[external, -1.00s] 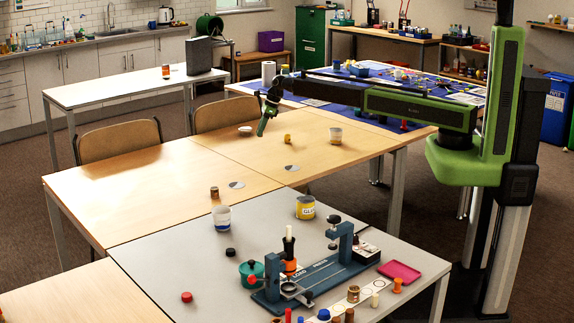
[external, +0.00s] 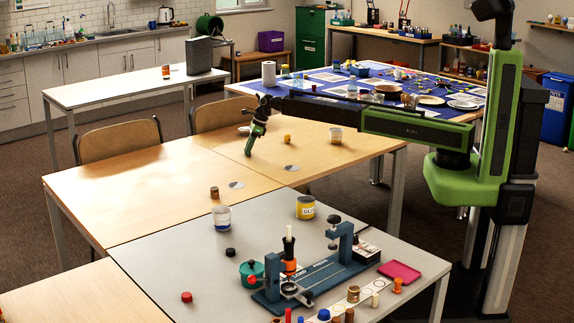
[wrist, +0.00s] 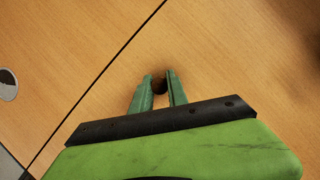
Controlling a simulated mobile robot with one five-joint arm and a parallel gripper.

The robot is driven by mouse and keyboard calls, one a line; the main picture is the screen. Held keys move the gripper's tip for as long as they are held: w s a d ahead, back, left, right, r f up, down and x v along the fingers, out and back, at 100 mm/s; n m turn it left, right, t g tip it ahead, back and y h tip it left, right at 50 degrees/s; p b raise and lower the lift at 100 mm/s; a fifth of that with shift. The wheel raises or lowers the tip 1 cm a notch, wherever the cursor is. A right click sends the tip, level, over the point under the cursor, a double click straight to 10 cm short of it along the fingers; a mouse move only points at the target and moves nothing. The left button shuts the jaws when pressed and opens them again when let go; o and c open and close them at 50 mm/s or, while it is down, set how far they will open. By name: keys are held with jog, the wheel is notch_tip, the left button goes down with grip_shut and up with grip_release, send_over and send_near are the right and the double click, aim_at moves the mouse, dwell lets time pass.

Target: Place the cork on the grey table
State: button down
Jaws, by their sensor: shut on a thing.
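My gripper (wrist: 160,92) is shut on a small dark brown round thing (wrist: 160,86), which looks like the cork; it sits between the fingertips and is mostly hidden by them. In the external view my gripper (external: 249,152) points down over the far wooden table, and the held thing is too small to make out. The grey table (external: 150,265) is in front, nearer the camera, and my gripper is well behind it.
A brown jar (external: 214,193) stands on the wooden table. The grey table's left part is mostly clear.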

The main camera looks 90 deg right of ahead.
jog(key=shift+f, duration=0.1)
jog(key=c, duration=1.7)
grip_release()
jog(key=shift+f, duration=0.1)
jog(key=shift+c, duration=0.2)
jog(key=o, duration=0.4)
jog(key=shift+o, duration=0.2)
